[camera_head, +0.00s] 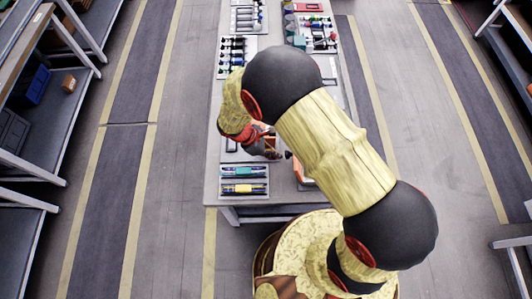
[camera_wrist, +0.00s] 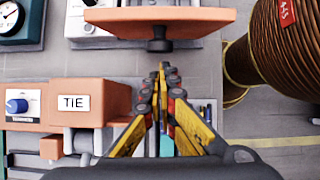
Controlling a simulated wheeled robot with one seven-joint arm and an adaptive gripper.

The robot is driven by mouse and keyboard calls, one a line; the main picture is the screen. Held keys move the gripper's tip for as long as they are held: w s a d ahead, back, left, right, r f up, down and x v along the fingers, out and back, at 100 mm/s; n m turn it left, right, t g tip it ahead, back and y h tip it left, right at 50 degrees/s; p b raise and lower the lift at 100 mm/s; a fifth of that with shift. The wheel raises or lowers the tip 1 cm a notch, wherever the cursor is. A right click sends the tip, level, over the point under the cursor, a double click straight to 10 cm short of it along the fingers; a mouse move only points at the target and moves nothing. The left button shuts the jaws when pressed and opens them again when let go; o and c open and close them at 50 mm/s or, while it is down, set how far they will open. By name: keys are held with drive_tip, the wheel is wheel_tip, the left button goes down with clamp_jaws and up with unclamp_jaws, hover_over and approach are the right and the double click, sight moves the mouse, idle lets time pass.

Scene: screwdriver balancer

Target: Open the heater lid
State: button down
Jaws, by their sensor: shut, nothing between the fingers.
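An orange panel (camera_wrist: 160,20) with a dark knob (camera_wrist: 158,45) on its near side shows at the top of the wrist view. It looks like the heater lid; I cannot tell for sure how far it is open. An orange box (camera_wrist: 90,100) with a "TiE" label and a blue dial is at the left in the wrist view. My gripper (camera_wrist: 161,72) has its yellow and black fingers together and empty, with the tips just below the knob in the picture. In the head view an orange part (camera_head: 299,172) shows beside my gripper, mostly hidden by my arm.
The long grey table (camera_head: 212,140) carries trays of bottles (camera_head: 237,55) and a tray with screwdriver-like tools (camera_head: 245,181) at its near end. A round gauge (camera_wrist: 15,18) is at the top left in the wrist view. Shelves stand on both sides, across clear floor.

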drive_tip(key=shift+d, duration=0.25)
drive_tip(key=shift+d+r+y+p, duration=0.6)
drive_tip(key=shift+d+r+p, duration=0.45)
drive_tip(key=shift+d+r, duration=0.1)
drive_tip(key=shift+a+f, duration=0.1)
